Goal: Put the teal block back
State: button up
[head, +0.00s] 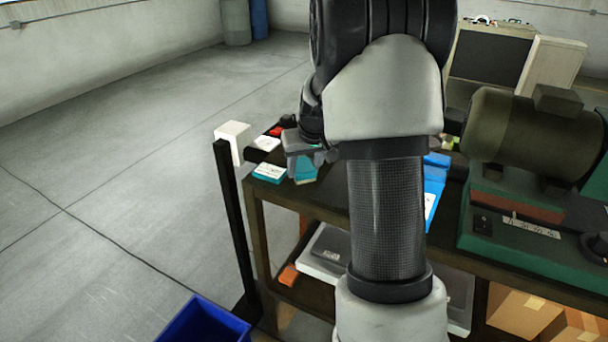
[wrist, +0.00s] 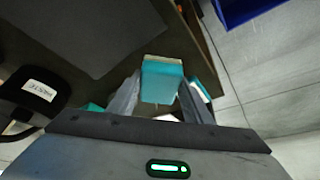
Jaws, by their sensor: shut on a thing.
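My gripper (head: 306,152) is shut on a teal block (head: 304,168) above the left end of the workbench (head: 322,199). In the wrist view the teal block (wrist: 162,82) sits between the two fingers of my gripper (wrist: 160,95), with a pale tan end face pointing away from the palm. I cannot tell whether its underside touches the bench. My arm hides the middle of the bench in the head view.
A teal-and-white flat piece (head: 270,173) and a white piece (head: 266,144) lie left of the gripper. A white box on a black post (head: 232,190) stands at the bench's left end. A blue bin (head: 205,322) is on the floor. A green machine (head: 535,250) fills the right.

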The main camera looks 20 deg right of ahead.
jog(key=shift+f, duration=1.1)
jog(key=shift+f+b, duration=0.25)
jog(key=shift+b, duration=0.05)
jog(key=o, duration=0.9)
jog(key=shift+r, duration=0.1)
jog(key=shift+o, duration=0.2)
